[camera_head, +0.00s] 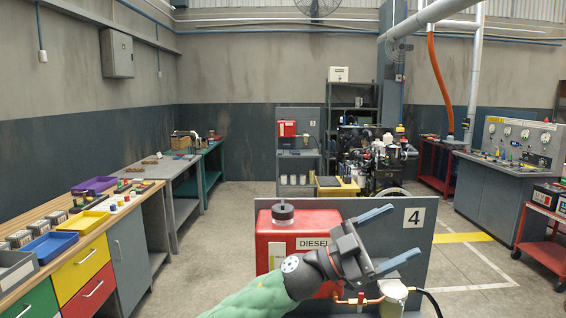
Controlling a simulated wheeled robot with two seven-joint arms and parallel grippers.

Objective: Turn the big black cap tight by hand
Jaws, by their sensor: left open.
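The big black cap (283,212) sits upright on the top left of the red diesel tank (275,240), near the bottom middle of the head view. Whether its rim sits flush cannot be told. My left gripper (406,230) is in front of the tank and to the right of the cap, apart from it. Its two blue fingers are spread, point right, and hold nothing. It hides part of the tank's front and its DIESEL label. My right gripper is not in view.
A grey panel (460,215) marked 4 stands behind the tank. A copper pipe (355,301) with a red valve leads to a pale filter bowl (393,291) below the gripper. A workbench (112,225) with trays runs along the left. Open floor lies behind the panel.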

